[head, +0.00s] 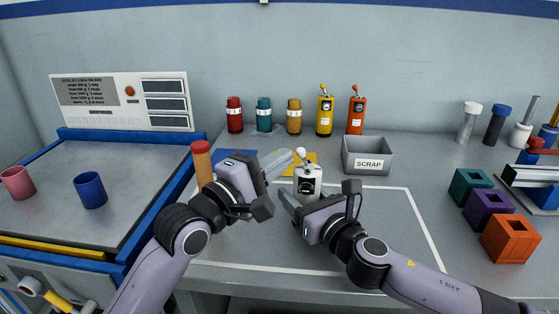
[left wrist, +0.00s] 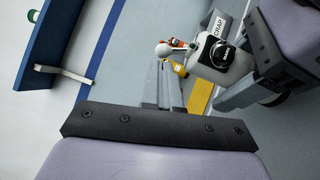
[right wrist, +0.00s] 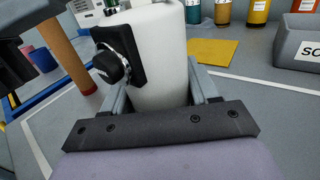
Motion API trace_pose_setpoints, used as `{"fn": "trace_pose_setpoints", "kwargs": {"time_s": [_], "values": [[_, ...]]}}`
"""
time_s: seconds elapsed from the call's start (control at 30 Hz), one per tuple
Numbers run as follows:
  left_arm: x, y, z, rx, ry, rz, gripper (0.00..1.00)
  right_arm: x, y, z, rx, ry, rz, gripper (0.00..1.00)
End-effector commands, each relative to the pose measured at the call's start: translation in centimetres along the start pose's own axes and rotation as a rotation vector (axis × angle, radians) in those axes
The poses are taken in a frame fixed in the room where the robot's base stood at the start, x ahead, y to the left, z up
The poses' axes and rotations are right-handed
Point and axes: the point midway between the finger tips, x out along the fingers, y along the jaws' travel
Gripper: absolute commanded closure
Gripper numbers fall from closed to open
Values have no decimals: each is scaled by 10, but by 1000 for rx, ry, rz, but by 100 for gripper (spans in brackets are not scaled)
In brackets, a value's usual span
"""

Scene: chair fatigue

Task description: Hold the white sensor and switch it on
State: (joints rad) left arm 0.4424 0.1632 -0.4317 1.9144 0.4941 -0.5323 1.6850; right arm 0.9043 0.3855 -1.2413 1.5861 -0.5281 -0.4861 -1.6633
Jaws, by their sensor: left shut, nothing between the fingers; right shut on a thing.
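The white sensor (head: 308,184) is an upright white body with a white ball on a short stem at its top and a round black knob on its front. My right gripper (head: 290,200) is shut on its lower body; the right wrist view shows the white sensor (right wrist: 155,50) between the fingers, with the black knob (right wrist: 110,66) facing left. My left gripper (head: 280,163) is shut and empty, just left of the sensor's top. In the left wrist view its fingers (left wrist: 172,90) are together near the white ball (left wrist: 163,50), apart from the knob (left wrist: 221,54).
A grey SCRAP bin (head: 367,158) stands right of the sensor. A wooden cylinder with a red top (head: 202,160) stands left, close to my left gripper. Yellow (head: 325,115) and orange (head: 356,115) sensors stand behind. Colored boxes (head: 510,238) sit at the right. The bench's front right is clear.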

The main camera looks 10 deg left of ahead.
Motion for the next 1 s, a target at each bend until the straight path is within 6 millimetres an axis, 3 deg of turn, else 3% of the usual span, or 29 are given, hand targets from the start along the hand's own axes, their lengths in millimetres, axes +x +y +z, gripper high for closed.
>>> {"fn": "trace_pose_setpoints", "kwargs": {"time_s": [1.0], "values": [[4,4,5,78,1,-51,100,0,0,-1,0,1,0,75]]}}
